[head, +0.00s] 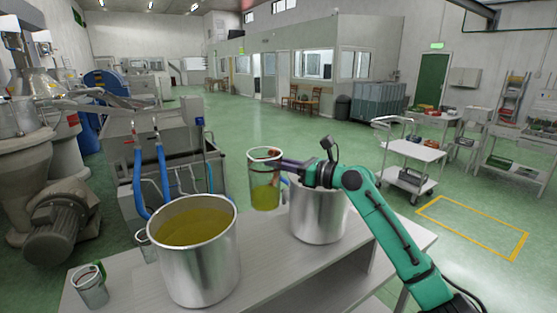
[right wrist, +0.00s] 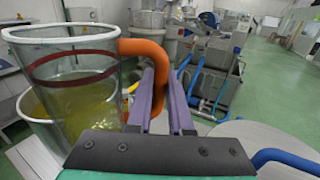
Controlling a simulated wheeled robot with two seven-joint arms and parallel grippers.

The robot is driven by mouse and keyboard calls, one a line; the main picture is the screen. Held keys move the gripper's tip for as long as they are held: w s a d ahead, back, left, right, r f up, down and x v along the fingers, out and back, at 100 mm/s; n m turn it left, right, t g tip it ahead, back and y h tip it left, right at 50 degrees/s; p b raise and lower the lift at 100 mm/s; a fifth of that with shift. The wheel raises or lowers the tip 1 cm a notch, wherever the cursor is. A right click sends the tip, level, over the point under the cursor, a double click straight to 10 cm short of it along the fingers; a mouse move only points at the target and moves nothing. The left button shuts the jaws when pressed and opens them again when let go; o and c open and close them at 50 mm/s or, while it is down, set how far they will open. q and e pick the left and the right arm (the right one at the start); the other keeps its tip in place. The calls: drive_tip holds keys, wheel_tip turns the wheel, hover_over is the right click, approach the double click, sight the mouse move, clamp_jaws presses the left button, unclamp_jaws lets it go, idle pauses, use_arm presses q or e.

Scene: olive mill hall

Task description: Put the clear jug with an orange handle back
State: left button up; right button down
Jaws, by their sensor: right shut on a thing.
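The clear jug (head: 265,184) hangs roughly upright in the head view, between and behind two steel pots, with yellow-green liquid in its lower part. It also shows large at the left of the right wrist view (right wrist: 75,85), with a dark red band below its rim. Its orange handle (right wrist: 148,48) is on the side toward my right gripper (head: 283,164). The purple fingers in the right wrist view (right wrist: 163,85) are shut on the handle; the exact contact is partly hidden. My left gripper is not in view.
A large steel pot (head: 208,268) holding yellow-green liquid stands on the pale table (head: 285,281). A second pot (head: 318,220) stands to its right, partly behind my arm. Blue hoses and a steel machine (head: 185,155) are behind.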

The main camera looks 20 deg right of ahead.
drive_tip(key=shift+s+f, duration=0.3)
drive_tip(key=shift+s, duration=0.1)
drive_tip(key=shift+s+a+f, duration=0.1)
drive_tip(key=shift+a+f, duration=0.05)
drive_tip(key=shift+f, duration=0.1)
drive_tip(key=s+a+f+m+t+h, duration=0.1)
drive_tip(key=s+a+f+m+h, duration=0.1)
drive_tip(key=s+f, duration=0.6)
drive_tip(key=s+a+f+m+t+h, duration=0.1)
drive_tip(key=s+a+f+m+h, duration=0.1)
drive_tip(key=s+f+h, duration=0.3)
drive_tip(key=s+a+f+m+t+h, duration=0.2)
drive_tip(key=s+f+m+h, duration=0.1)
drive_tip(key=s+f, duration=1)
wheel_tip(320, 180, down, 4)
drive_tip(key=shift+s+r+m+h, duration=0.15)
drive_tip(key=shift+m+h, duration=0.15)
drive_tip(key=shift+h, duration=0.2)
